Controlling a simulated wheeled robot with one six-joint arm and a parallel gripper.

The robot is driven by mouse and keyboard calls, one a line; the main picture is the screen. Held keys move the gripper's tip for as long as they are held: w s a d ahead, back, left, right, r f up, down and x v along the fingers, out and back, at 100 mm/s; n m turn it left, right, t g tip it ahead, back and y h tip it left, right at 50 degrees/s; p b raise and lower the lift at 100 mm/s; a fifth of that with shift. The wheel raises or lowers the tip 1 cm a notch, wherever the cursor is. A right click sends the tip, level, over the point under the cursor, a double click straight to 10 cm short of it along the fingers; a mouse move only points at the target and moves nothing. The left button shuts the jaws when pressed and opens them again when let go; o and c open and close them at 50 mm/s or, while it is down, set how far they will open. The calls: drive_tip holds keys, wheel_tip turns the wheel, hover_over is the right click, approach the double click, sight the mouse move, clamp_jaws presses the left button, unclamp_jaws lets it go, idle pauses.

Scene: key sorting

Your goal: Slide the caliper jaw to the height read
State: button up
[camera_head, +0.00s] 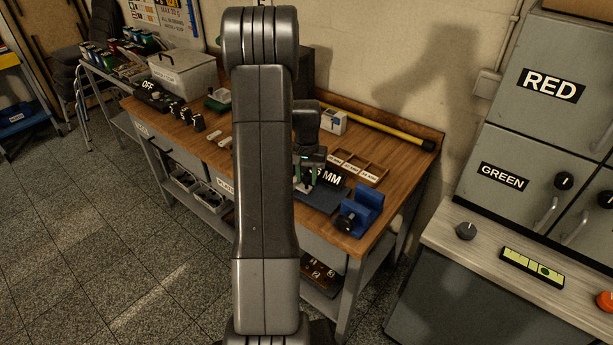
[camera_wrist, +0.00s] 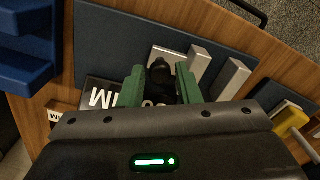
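My gripper (camera_head: 306,178) is low over the dark blue mat (camera_head: 322,201) on the workbench, mostly behind my arm in the head view. In the wrist view its two green fingers (camera_wrist: 160,88) stand either side of a black knob-like part (camera_wrist: 160,72). The gap at the knob is too small to tell whether they press on it. Silver metal pieces, which look like caliper parts, lie just beyond: a flat plate, a block (camera_wrist: 198,62) and a longer bar (camera_wrist: 235,77). A black sign (camera_head: 329,176) reads "MM"; its number is partly hidden.
A blue block-shaped stand (camera_head: 368,198) is at the bench's front right corner. A wooden tray with labelled compartments (camera_head: 362,168) lies behind the mat. A yellow tube (camera_head: 390,130) runs along the back. Grey cabinets marked RED and GREEN (camera_head: 515,183) stand at right.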

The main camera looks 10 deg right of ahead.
sight(307, 179)
wheel_tip(307, 179, up, 14)
drive_tip(key=shift+b, duration=0.3)
drive_tip(key=shift+f, duration=0.2)
wheel_tip(307, 179, down, 14)
drive_tip(key=shift+r+p, duration=0.25)
drive_tip(key=shift+p, duration=0.05)
drive_tip(key=shift+w+a+f, duration=0.1)
drive_tip(key=shift+w, duration=0.05)
idle(0.5)
